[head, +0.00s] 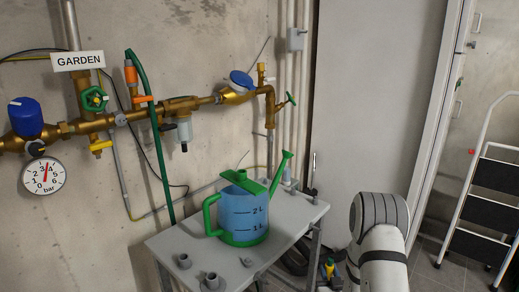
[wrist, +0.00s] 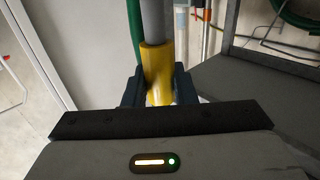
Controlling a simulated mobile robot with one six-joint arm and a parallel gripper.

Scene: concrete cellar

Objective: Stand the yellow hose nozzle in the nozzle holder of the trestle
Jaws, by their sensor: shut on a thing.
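The yellow hose nozzle (wrist: 157,75) is between the two dark fingers of my gripper (wrist: 158,88) in the wrist view. My gripper is shut on it; a grey tubular part rises from the yellow part to the top edge. In the head view a small yellow piece (head: 329,268), apparently the nozzle, shows low beside the trestle, left of my white arm. The trestle (head: 172,244) has a grey top bearing several short grey sockets, among them a front one (head: 211,281) and a left one (head: 184,261). I cannot tell which is the nozzle holder.
A blue and green watering can (head: 243,215) stands mid-trestle. Brass pipework with a gauge (head: 43,176) runs along the wall, and a green hose (head: 155,130) hangs there. A step ladder (head: 485,190) stands at the right. Dark coils (head: 292,262) lie beneath the trestle.

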